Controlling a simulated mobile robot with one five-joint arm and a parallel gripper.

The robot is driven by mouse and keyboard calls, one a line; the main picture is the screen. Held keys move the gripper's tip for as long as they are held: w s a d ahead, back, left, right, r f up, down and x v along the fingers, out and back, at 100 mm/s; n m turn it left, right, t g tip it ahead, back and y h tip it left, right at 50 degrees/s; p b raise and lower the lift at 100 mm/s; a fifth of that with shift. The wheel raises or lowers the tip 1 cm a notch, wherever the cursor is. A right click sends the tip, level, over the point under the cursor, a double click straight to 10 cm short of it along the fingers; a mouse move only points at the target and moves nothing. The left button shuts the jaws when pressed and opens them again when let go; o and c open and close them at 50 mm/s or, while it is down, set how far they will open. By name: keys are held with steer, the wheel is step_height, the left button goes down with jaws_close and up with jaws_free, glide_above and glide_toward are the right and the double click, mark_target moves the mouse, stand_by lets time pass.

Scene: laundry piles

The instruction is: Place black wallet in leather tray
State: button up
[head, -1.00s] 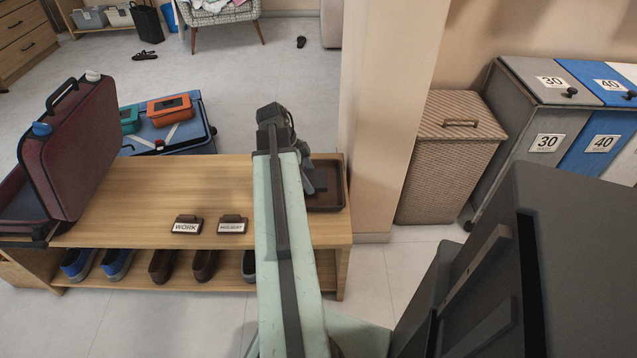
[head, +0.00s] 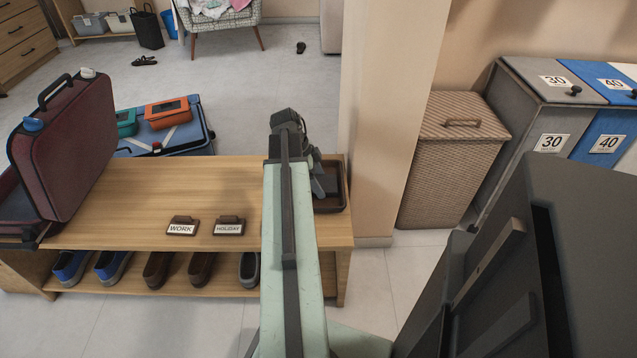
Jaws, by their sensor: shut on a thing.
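The brown leather tray (head: 338,203) lies at the right end of the wooden bench, partly hidden behind my arm. My gripper (head: 320,186) is over the left part of the tray, seen from behind. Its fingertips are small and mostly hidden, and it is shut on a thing. No black wallet can be made out; what sits between the jaws is hidden by the gripper and arm. I cannot tell the height of the gripper above the tray floor.
The wooden bench (head: 140,205) carries WORK (head: 182,226) and HOLIDAY (head: 229,226) signs, with shoes on its lower shelf. An open maroon suitcase (head: 72,150) stands at the left. A pillar (head: 390,110) rises close beside the tray, with a wicker hamper (head: 450,165) beyond.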

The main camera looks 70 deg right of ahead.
steer(key=o, duration=1.4)
steer(key=p+v, duration=1.1)
steer(key=v, duration=0.1)
steer(key=shift+r+p, duration=0.1)
steer(key=shift+p, duration=0.2)
